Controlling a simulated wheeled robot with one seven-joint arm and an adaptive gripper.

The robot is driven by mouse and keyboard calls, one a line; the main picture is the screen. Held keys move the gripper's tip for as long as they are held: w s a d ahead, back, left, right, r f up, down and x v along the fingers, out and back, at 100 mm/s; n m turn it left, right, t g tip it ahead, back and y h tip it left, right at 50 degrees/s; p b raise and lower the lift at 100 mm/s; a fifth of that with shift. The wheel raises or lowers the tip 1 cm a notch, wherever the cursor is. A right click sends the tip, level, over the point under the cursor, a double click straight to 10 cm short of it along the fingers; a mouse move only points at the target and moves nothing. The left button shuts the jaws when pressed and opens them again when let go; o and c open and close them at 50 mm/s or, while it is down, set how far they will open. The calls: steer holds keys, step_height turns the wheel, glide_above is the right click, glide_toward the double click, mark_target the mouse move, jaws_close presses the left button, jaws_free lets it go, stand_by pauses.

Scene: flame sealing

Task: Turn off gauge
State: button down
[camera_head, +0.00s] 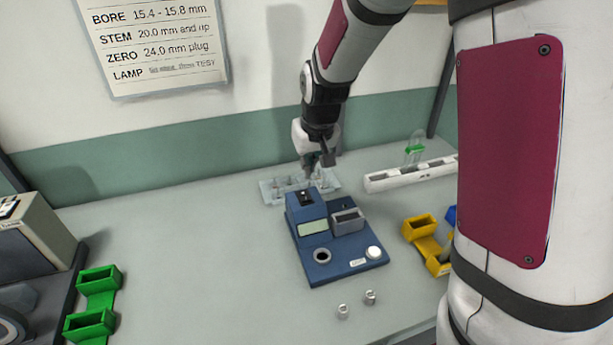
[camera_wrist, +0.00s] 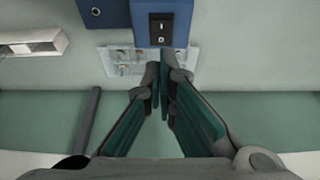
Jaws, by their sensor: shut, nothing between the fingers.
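The gauge (camera_head: 333,240) is a blue boxy device on the table, with a pale display, a grey block, a round dark hole and a white button. My gripper (camera_head: 318,165) is shut and empty, pointing down just behind and above the switch. In the wrist view, the closed fingertips (camera_wrist: 160,72) are close to the switch's edge of the gauge. I cannot tell whether they touch it.
A clear tray (camera_head: 270,192) with small parts lies behind the gauge. A white rack (camera_head: 410,174) stands to the right, with yellow holders (camera_head: 420,228) in front of it. Two small metal plugs (camera_head: 370,297) stand in front. Green holders (camera_head: 98,280) are at left. The table's left middle is clear.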

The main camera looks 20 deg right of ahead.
steer(key=shift+v, duration=1.4)
steer(key=s+r+t, duration=0.1)
steer(key=s+r, duration=0.6)
steer(key=s, duration=0.6)
steer(key=s+r, duration=0.7)
steer(key=s, duration=0.6)
steer(key=shift+t, duration=0.4)
